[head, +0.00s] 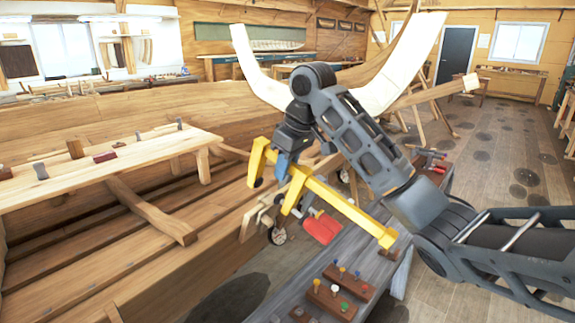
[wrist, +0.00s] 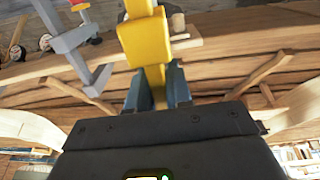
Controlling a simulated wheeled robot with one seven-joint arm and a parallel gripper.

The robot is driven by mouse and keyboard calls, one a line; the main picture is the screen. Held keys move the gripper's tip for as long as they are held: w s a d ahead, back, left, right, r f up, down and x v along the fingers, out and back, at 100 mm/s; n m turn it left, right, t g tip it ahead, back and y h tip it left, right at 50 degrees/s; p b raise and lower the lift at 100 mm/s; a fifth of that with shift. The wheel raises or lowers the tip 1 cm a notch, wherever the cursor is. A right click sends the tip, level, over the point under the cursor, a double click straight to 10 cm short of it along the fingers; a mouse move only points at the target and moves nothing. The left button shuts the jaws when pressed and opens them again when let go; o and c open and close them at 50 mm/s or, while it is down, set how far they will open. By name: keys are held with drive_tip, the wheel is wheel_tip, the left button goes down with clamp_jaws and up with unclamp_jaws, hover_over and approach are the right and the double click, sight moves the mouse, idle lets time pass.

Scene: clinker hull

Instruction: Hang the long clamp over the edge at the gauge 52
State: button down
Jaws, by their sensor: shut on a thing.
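The long yellow clamp (head: 345,208) is held in the air by my gripper (head: 284,162), with its bar slanting down to the right and its jaws at the left. In the wrist view the yellow clamp (wrist: 148,42) is gripped between my blue-grey fingers (wrist: 158,90). The wooden hull edge (head: 215,235) runs below and left of the clamp; I cannot tell if they touch. A round dial gauge (head: 277,236) is at the edge below the clamp, and another dial (head: 343,175) is farther back, partly hidden. Their readings are too small to read.
A red-ended clamp (head: 322,228) and a wooden clamp (head: 250,220) are close below the yellow one. A grey bench (head: 290,283) with wooden blocks and coloured pegs stands in front. A plank (head: 105,165) with small tools lies across the hull. A grey clamp (wrist: 68,40) shows in the wrist view.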

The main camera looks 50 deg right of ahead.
drive_tip(key=b, duration=0.6)
hover_over(273, 204)
drive_tip(key=s, duration=0.2)
drive_tip(key=shift+d+f, duration=0.1)
drive_tip(key=shift+f, duration=3.25)
drive_tip(key=shift+b+x, duration=0.5)
drive_tip(key=shift+x, duration=0.95)
drive_tip(key=shift+w+a+f+b, duration=0.1)
drive_tip(key=shift+f+b, duration=0.1)
drive_tip(key=shift+f, duration=0.25)
drive_tip(key=shift+a+f+b, duration=0.1)
drive_tip(key=shift+f+b, duration=0.05)
drive_tip(key=shift+f, duration=0.35)
drive_tip(key=p+v, duration=0.3)
drive_tip(key=shift+w+r, duration=0.2)
drive_tip(key=shift+w, duration=0.05)
drive_tip(key=shift+d+p+v, duration=0.2)
drive_tip(key=shift+p+v, duration=3.3)
drive_tip(key=shift+v, duration=1.5)
